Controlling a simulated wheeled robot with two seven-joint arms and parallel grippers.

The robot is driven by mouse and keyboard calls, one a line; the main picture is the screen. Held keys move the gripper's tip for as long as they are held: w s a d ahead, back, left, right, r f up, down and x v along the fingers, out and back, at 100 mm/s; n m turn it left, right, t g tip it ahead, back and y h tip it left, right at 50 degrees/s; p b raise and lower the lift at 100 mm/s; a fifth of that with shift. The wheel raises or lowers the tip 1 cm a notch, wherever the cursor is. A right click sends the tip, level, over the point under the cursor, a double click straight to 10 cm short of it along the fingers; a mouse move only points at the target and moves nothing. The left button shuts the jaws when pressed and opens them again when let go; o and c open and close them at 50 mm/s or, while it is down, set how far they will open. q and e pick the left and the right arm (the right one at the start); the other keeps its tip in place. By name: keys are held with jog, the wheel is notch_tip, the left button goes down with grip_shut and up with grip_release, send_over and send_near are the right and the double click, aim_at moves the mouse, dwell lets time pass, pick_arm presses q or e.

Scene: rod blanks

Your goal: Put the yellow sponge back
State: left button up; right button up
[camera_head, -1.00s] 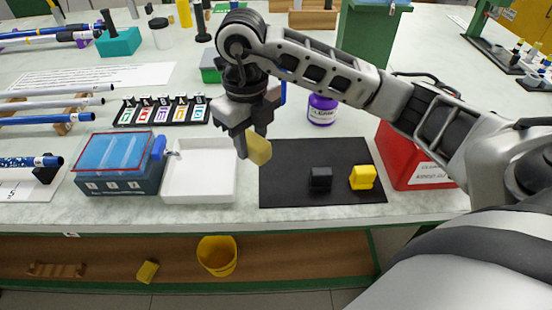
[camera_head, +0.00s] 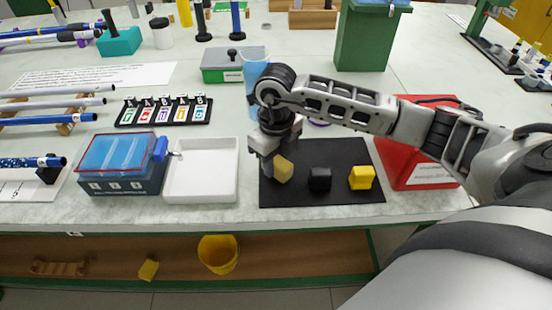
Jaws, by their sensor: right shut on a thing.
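My right gripper (camera_head: 274,167) is shut on a pale yellow block, which looks like the yellow sponge (camera_head: 284,169). It holds the sponge over the left part of the black mat (camera_head: 335,153). I cannot tell whether the sponge touches the mat. A black block (camera_head: 319,179) sits on the mat to the right of the sponge, with a brighter yellow block (camera_head: 361,177) beyond it. Another yellow block (camera_head: 148,270) lies on the lower shelf. My left gripper is not in view.
A white tray (camera_head: 201,195) and a blue box with a clear lid (camera_head: 118,187) stand left of the mat. A red box (camera_head: 418,178) stands right of it. A blue cup (camera_head: 254,68) is behind my gripper. A yellow bucket (camera_head: 218,254) is on the shelf below.

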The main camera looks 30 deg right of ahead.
aim_at(276, 160)
jog(key=shift+f, duration=0.15)
jog(key=o, duration=0.9)
jog(key=shift+r, duration=0.3)
notch_tip(276, 160, up, 12)
jog(key=shift+f+b, duration=0.1)
jog(key=shift+b, duration=0.3)
